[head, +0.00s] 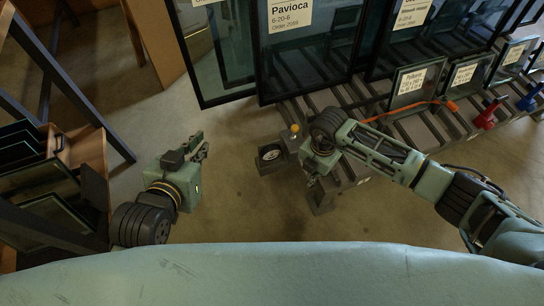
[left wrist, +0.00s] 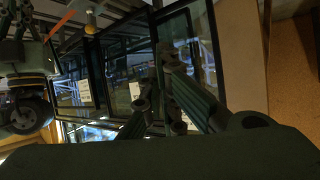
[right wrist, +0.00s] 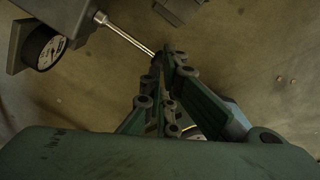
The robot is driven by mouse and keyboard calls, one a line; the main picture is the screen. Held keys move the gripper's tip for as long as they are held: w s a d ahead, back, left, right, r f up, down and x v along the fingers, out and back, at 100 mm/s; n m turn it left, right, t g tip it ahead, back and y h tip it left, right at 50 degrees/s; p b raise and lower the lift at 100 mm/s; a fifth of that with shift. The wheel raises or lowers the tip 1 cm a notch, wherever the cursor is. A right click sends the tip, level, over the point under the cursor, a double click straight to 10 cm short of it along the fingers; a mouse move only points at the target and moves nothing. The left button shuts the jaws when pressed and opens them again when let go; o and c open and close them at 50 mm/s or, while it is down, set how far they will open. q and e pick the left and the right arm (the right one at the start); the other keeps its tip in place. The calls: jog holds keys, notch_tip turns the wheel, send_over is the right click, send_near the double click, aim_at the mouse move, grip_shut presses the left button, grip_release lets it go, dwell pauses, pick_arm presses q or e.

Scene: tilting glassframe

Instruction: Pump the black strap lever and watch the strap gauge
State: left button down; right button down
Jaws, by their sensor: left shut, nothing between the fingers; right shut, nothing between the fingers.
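The strap gauge (head: 270,153) is a white round dial in a dark grey box on the floor, left of my right gripper. It also shows at the upper left of the right wrist view (right wrist: 43,47). The strap lever (right wrist: 127,35) shows in the right wrist view as a bright metal rod running from a grey housing. Its dark far end is at my right fingertips, partly hidden; I cannot tell if they touch. My right gripper (right wrist: 165,52) is shut and empty. My left gripper (head: 204,150) is shut and empty over bare floor, away from the lever.
Large dark-framed glass panes, one labelled Pavioca (head: 315,45), stand behind on a slatted rack (head: 340,97). A yellow-orange knob (head: 295,128) stands beside the gauge. Red (head: 487,116) and blue (head: 530,97) clamps lie at right. A shelf with panes (head: 40,180) stands at left.

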jog(key=shift+r, duration=0.25)
jog(key=shift+r+p, duration=0.65)
jog(key=shift+p, duration=0.15)
pick_arm(q)
jog(key=s+a+f+g+y, duration=0.1)
jog(key=s+a+f+g, duration=0.1)
jog(key=s+f+g, duration=0.2)
jog(key=s+f, duration=0.1)
jog(key=s, duration=0.2)
jog(key=shift+a+f+g, duration=0.3)
jog(key=shift+f, duration=0.1)
